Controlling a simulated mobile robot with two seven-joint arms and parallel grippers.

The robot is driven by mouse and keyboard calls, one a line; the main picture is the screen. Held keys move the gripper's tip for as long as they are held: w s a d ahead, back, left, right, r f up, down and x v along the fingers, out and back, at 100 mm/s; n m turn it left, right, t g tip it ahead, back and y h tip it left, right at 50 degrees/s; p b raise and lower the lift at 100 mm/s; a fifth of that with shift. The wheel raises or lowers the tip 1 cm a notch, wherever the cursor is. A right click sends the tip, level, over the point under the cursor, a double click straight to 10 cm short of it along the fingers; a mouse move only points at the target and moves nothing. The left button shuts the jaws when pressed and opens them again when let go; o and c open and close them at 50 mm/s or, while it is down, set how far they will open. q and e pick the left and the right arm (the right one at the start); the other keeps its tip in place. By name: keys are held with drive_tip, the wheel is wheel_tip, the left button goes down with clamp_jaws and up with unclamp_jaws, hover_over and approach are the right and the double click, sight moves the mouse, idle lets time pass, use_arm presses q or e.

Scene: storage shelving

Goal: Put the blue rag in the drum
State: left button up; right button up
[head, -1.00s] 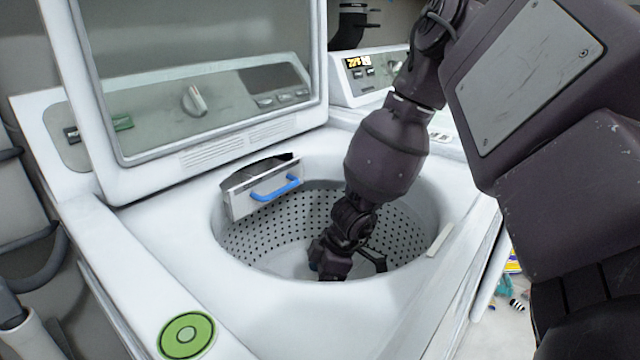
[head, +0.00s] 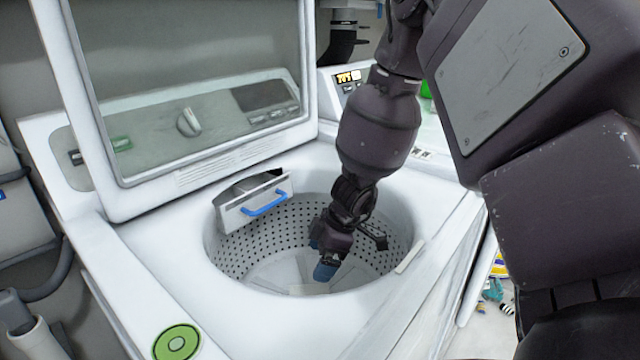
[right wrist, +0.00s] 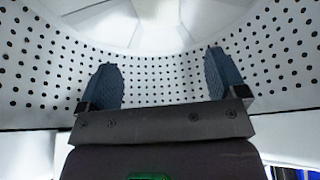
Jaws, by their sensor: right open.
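The drum (head: 275,235) is the white perforated tub of an open top-loading washer. Its holed wall and pale floor also show in the right wrist view (right wrist: 45,75). My right gripper (head: 321,258) reaches down through the opening into the drum. In the right wrist view its two blue-grey fingers (right wrist: 163,78) stand wide apart with nothing between them. I cannot make out the blue rag in either view; part of the drum floor is hidden by my right arm and the rim. My left gripper is not in view.
The washer's lid (head: 200,100) stands raised at the back. A dispenser drawer with a blue handle (head: 265,205) juts over the drum's back-left rim. A second machine's panel (head: 347,78) is behind at right. Small items (head: 495,290) lie on the floor at right.

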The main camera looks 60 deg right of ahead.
use_arm(q)
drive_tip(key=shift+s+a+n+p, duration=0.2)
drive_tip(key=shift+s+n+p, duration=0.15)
drive_tip(key=shift+p, duration=0.15)
use_arm(e)
drive_tip(key=shift+v, duration=1.95)
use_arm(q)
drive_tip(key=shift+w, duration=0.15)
